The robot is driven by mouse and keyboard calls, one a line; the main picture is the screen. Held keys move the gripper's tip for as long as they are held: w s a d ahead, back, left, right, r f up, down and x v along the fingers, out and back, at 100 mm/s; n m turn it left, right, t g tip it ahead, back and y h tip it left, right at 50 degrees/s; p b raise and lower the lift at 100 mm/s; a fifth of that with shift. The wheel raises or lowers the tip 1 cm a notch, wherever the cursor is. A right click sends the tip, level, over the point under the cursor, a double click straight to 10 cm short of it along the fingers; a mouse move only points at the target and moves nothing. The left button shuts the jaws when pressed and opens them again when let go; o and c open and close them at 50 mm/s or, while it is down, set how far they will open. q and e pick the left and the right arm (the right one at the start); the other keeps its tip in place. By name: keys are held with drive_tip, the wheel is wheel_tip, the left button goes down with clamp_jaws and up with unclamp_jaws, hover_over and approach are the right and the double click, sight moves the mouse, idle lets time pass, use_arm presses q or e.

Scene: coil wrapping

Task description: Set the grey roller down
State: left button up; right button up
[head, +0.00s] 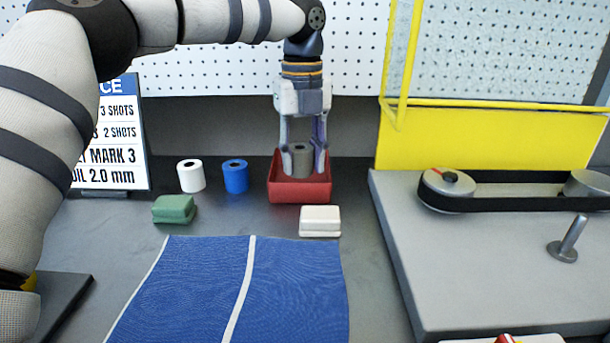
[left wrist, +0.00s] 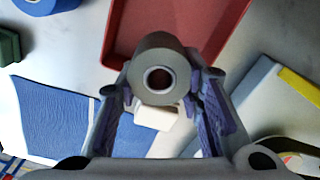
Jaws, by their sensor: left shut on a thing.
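The grey roller (head: 302,160) is upright between the fingers of my left gripper (head: 303,168), which is shut on it. In the head view it appears at the red tray (head: 300,192), its lower part hidden by the tray's front wall. In the left wrist view the grey roller (left wrist: 160,76) shows its round end with a central hole, between the two fingers of the gripper (left wrist: 163,95). The red tray (left wrist: 175,25) lies beyond it there. I cannot tell whether the roller touches the tray floor. My right gripper is not in view.
A white roller (head: 191,176) and a blue roller (head: 235,176) stand left of the tray. A green block (head: 174,209) and a white block (head: 320,221) lie nearer, by a blue mat (head: 295,290). A grey belt machine (head: 480,270) with a yellow guard (head: 480,140) stands at right.

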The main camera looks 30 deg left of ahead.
sight(302, 175)
use_arm(q)
drive_tip(key=shift+w+a+f, duration=0.15)
drive_tip(key=shift+w+f, duration=0.05)
drive_tip(key=shift+f, duration=0.8)
drive_tip(key=shift+w+a+f, duration=0.1)
drive_tip(key=shift+w+f, duration=0.05)
drive_tip(key=shift+f, duration=0.8)
drive_tip(key=shift+f, duration=0.1)
drive_tip(key=o, duration=1)
wheel_tip(302, 175, up, 12)
drive_tip(key=shift+r+b, duration=0.15)
drive_tip(key=shift+b, duration=0.15)
